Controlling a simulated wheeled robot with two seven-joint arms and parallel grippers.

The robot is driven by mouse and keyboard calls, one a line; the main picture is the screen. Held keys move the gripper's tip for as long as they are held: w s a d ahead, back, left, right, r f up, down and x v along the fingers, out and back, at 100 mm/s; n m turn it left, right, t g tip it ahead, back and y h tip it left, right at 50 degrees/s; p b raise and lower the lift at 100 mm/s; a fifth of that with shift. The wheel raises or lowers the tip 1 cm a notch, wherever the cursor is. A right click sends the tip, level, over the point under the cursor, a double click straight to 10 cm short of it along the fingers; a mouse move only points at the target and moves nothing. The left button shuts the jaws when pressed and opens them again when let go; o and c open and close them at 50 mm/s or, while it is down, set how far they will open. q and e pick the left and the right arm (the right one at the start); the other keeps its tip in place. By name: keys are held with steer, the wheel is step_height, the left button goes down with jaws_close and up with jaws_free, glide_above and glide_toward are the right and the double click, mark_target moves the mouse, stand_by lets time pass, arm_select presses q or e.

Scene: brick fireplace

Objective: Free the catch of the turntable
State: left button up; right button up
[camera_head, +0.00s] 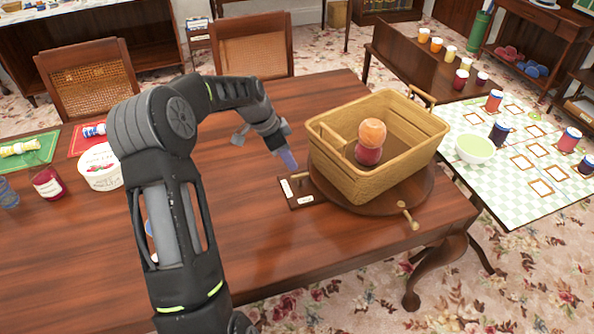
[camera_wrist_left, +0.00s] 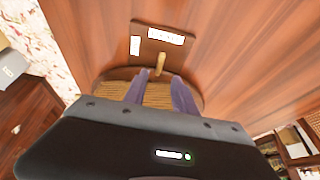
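The turntable (camera_head: 395,205) is a round dark wooden disc on the table, bearing a tan basket (camera_head: 385,185). The catch (camera_head: 301,181) is a small brass-coloured lever on a wooden plate (camera_head: 305,203) with white labels, at the disc's left edge. In the left wrist view the catch (camera_wrist_left: 160,63) stands just beyond my fingertips, in line with the gap. My left gripper (camera_head: 288,158) is above and left of the catch, pointing down at it. Its two purplish fingers (camera_wrist_left: 157,82) are apart, with nothing held. My right gripper is out of view.
The basket holds an orange-topped and a red item (camera_head: 370,140). A knobbed crank (camera_head: 407,216) sticks out at the turntable's front. A white tub (camera_head: 99,168) and a red jar (camera_head: 47,183) stand at left. The table between them and the plate is mostly clear.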

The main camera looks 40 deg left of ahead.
mark_target(299, 175)
arm_select(q)
steer(key=p+x, duration=0.1)
steer(key=x, duration=0.5)
steer(key=shift+w+d+f, duration=0.1)
steer(key=shift+w+f, duration=0.05)
steer(key=shift+f, duration=0.25)
steer(key=shift+c, duration=0.4)
jaws_close()
